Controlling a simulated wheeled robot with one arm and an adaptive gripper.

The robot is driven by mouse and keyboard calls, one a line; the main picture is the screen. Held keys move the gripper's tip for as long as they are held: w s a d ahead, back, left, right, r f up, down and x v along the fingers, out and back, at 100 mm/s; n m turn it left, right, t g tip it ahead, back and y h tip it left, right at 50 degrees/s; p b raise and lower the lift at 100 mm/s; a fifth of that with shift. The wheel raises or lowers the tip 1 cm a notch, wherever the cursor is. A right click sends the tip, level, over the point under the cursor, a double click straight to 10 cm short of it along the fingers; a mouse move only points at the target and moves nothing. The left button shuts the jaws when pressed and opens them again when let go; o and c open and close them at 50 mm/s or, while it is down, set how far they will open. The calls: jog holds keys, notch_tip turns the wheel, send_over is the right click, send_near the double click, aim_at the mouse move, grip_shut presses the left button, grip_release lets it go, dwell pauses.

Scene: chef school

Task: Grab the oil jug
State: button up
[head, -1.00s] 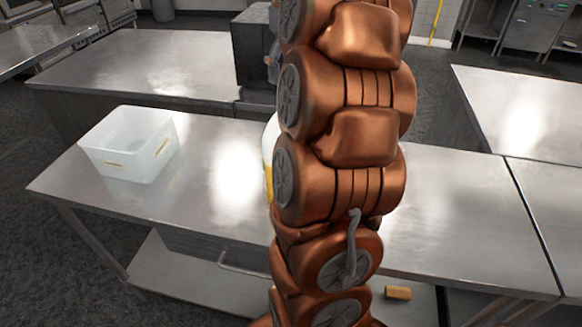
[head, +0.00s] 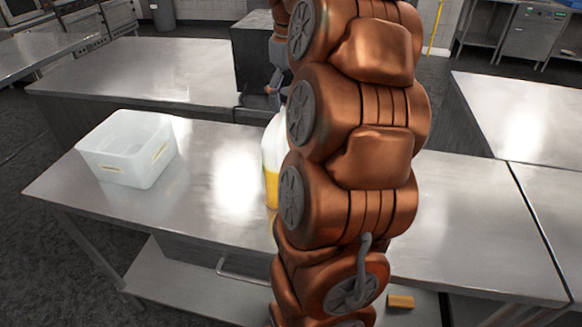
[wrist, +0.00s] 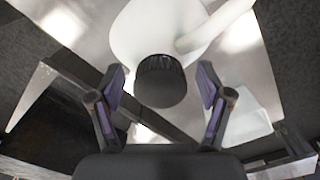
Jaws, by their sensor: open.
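The oil jug (head: 272,160) stands upright on the steel table, white above and yellow below. My arm hides its right side in the head view. In the wrist view its white body (wrist: 150,28), black cap and white handle (wrist: 215,25) show from above. My gripper (wrist: 160,78) is open, with its two purple-padded fingers on either side of the black cap (wrist: 160,80). There is a visible gap on both sides, and I cannot tell how far above or around the cap the fingertips are. In the head view only a small part of the gripper shows, behind the jug's top.
A white plastic bin (head: 128,150) stands at the left of the steel table (head: 215,215). The table between bin and jug is clear. A dark box-shaped unit (head: 252,52) stands behind. A small yellowish block (head: 401,301) lies low at the right, below the tabletop.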

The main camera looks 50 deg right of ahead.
grip_shut()
dwell(0.6)
